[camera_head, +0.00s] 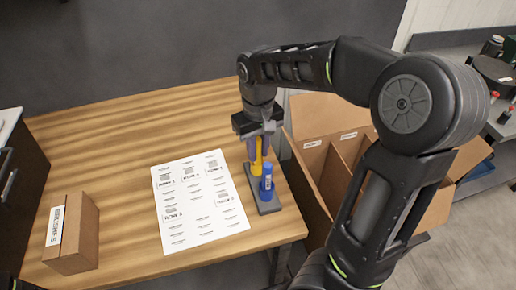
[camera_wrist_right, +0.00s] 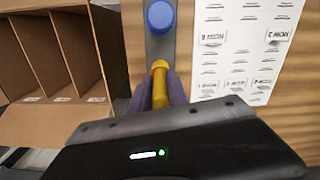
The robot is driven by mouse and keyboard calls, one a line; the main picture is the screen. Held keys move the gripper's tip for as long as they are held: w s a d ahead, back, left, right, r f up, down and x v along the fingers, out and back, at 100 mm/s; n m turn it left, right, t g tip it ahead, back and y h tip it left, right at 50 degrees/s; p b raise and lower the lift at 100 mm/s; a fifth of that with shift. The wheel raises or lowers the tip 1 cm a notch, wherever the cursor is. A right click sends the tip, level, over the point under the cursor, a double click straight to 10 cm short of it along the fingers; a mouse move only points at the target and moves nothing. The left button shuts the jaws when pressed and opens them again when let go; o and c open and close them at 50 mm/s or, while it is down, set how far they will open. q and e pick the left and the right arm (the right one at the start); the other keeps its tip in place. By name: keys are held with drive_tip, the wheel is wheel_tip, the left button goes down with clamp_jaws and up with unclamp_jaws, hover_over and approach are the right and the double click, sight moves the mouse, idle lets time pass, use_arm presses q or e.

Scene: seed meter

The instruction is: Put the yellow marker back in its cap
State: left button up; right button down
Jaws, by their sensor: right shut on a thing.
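My right gripper (camera_head: 257,146) is shut on the yellow marker (camera_head: 257,160), just above the grey holder strip (camera_head: 268,207) at the right of the table. The yellow marker is roughly upright between the purple fingers; it also shows in the right wrist view (camera_wrist_right: 160,80). I cannot tell whether its lower end touches the holder or sits in a cap. A blue marker or cap (camera_head: 267,184) stands upright on the holder in front of the yellow one, and shows in the wrist view (camera_wrist_right: 160,17). My left gripper is not in view.
A white printed sheet (camera_head: 197,203) lies left of the holder. A cardboard box labelled "BRUSHES" (camera_head: 80,240) sits at the table's left. An open divided carton (camera_head: 310,150) stands off the table's right edge. The back of the wooden table (camera_head: 130,120) is clear.

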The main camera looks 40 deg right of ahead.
drive_tip(key=c, duration=1.2)
unclamp_jaws()
drive_tip(key=shift+r, duration=3.9)
